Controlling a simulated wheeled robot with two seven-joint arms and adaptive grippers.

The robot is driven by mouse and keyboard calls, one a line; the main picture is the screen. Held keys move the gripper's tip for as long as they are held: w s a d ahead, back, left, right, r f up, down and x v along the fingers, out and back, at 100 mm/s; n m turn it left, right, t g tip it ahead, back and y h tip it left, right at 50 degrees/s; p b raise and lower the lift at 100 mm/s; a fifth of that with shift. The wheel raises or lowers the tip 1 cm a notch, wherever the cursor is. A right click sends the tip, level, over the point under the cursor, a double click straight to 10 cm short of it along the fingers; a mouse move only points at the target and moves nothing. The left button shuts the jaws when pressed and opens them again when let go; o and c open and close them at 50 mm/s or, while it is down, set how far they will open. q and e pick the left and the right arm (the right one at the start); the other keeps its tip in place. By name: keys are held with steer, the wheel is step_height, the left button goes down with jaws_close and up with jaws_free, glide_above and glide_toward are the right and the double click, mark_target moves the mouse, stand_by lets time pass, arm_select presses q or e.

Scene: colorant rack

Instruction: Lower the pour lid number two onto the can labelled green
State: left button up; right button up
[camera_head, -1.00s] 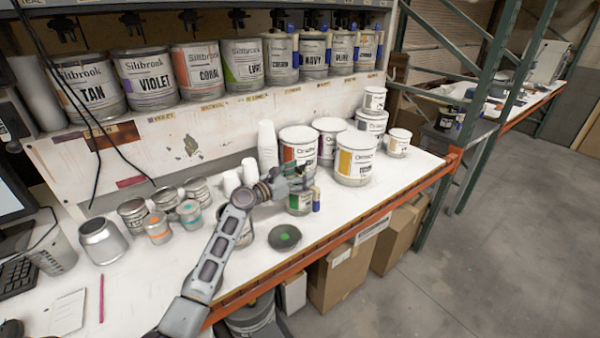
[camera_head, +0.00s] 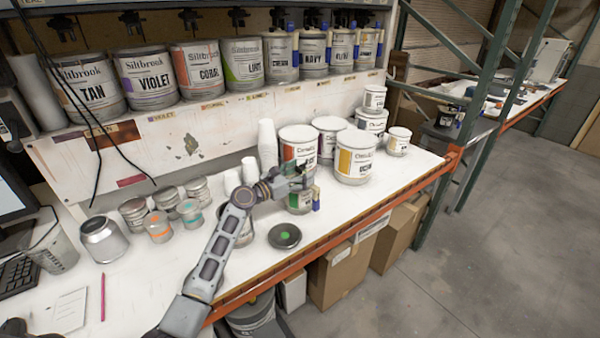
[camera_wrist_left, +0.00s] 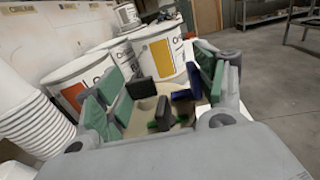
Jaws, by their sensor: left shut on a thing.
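My left gripper (camera_head: 299,182) is directly above the can labelled green (camera_head: 299,204), which stands near the table's front edge and shows a green band. The gripper is shut on pour lid number two, whose small blue part (camera_head: 316,197) shows at the can's right side. In the left wrist view the gripper (camera_wrist_left: 165,100) has dark pads around a dark blue part (camera_wrist_left: 183,106), with a beige round surface below. The gripper hides most of the lid, and I cannot tell whether the lid touches the can rim. My right gripper is not in view.
White-and-grey cans (camera_head: 357,158) stand close behind and to the right. A stack of white cups (camera_head: 267,145) is behind left. A dark round lid with a green dot (camera_head: 285,236) lies in front. Small tins (camera_head: 158,225) are to the left. The front strip of table right of the can is clear.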

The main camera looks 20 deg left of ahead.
arm_select(q)
steer(key=shift+s+f, duration=0.1)
steer(key=shift+f, duration=0.5)
stand_by(1.2)
steer(key=o, duration=1.1)
steer(key=shift+f, duration=0.1)
